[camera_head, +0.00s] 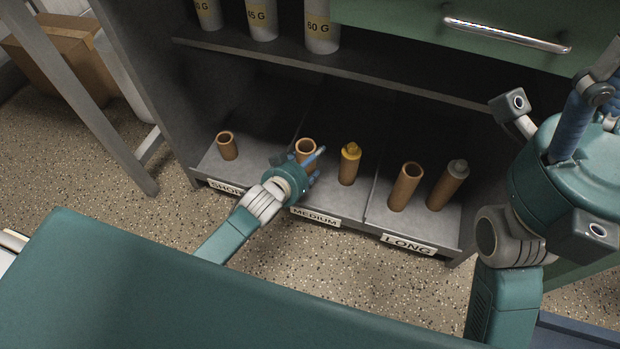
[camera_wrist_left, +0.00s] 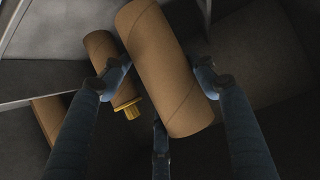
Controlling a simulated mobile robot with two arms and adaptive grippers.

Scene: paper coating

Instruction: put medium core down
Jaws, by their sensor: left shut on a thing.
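The medium core, a brown cardboard tube (camera_head: 306,147), stands at the left of the section labelled MEDIUM on the low shelf. It also shows large in the left wrist view (camera_wrist_left: 168,70). My left gripper (camera_head: 308,165) is shut on it, with blue fingers (camera_wrist_left: 165,85) around its sides. Its lower part is hidden by the gripper in the head view, so I cannot tell whether it touches the shelf. A second medium core with a yellow plug (camera_head: 349,165) stands just to the right. My right gripper is not clearly visible.
A short core (camera_head: 228,147) stands in the SHORT section to the left. Two long cores, one plain (camera_head: 405,187) and one with a grey plug (camera_head: 447,186), stand to the right. Labelled cylinders (camera_head: 262,20) stand on the upper shelf (camera_head: 330,67).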

